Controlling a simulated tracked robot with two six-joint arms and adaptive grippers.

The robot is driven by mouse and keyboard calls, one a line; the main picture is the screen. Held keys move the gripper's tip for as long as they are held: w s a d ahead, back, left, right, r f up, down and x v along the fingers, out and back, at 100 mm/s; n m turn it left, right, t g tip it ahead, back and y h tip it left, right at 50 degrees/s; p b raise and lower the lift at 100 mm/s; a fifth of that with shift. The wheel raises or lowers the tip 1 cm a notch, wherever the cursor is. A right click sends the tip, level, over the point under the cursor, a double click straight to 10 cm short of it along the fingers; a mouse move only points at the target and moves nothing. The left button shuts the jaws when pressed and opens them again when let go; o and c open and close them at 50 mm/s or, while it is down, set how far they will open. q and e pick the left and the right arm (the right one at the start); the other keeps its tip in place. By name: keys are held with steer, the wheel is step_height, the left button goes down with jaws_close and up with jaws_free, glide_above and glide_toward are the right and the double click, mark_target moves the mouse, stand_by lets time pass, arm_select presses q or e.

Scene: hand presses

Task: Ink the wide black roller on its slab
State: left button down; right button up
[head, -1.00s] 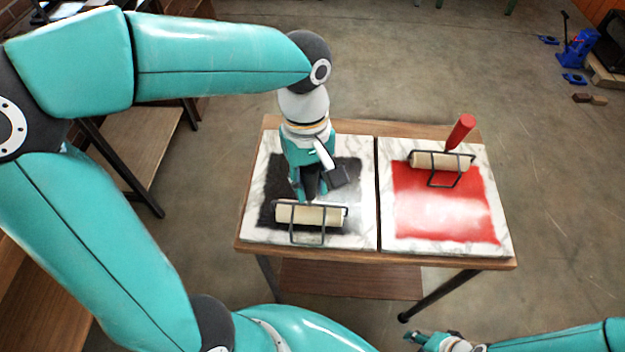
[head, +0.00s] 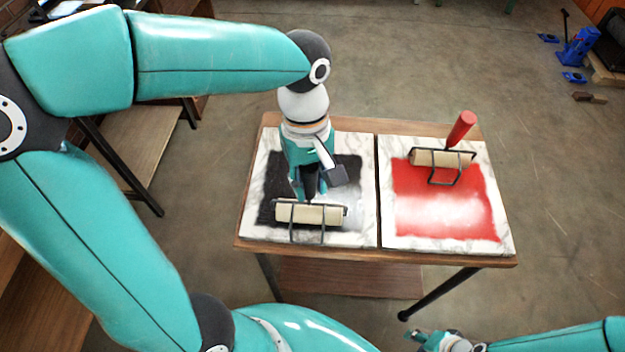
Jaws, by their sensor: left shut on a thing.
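The wide roller (head: 312,214) has a cream sleeve in a dark wire frame. It lies across the front part of the black ink patch (head: 268,190) on the left marble slab (head: 258,237). My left gripper (head: 308,194) comes down over the slab from behind and is shut on the roller's handle, which is mostly hidden by the fingers. The sleeve still looks cream where it shows; its underside is hidden. My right gripper (head: 425,338) is low at the bottom edge, away from the table, small and partly cut off.
A second slab (head: 388,246) with red ink (head: 440,210) lies to the right. A red-handled roller (head: 440,158) rests at its back edge. Both slabs stand on a wooden table (head: 509,262). A blue jack (head: 578,47) stands on the floor far right.

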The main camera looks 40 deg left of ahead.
arm_select(q)
steer(key=shift+f, duration=0.2)
stand_by(0.4)
steer(key=shift+w+a+p, duration=3.15)
steer(key=shift+w+a, duration=0.8)
steer(key=shift+w, duration=2.45)
steer(key=shift+s+d+r+b, duration=0.1)
steer(key=shift+s+d+b, duration=0.65)
steer(key=shift+s+d, duration=1)
steer(key=shift+s+d+f+b, duration=0.1)
steer(key=shift+s+d+b, duration=0.75)
steer(key=shift+s, duration=1.65)
steer(key=shift+s+d+r+b, duration=0.1)
steer(key=shift+s+d+b, duration=0.6)
steer(key=shift+s+d, duration=1.05)
steer(key=shift+s+a, duration=0.3)
steer(key=shift+a, duration=0.15)
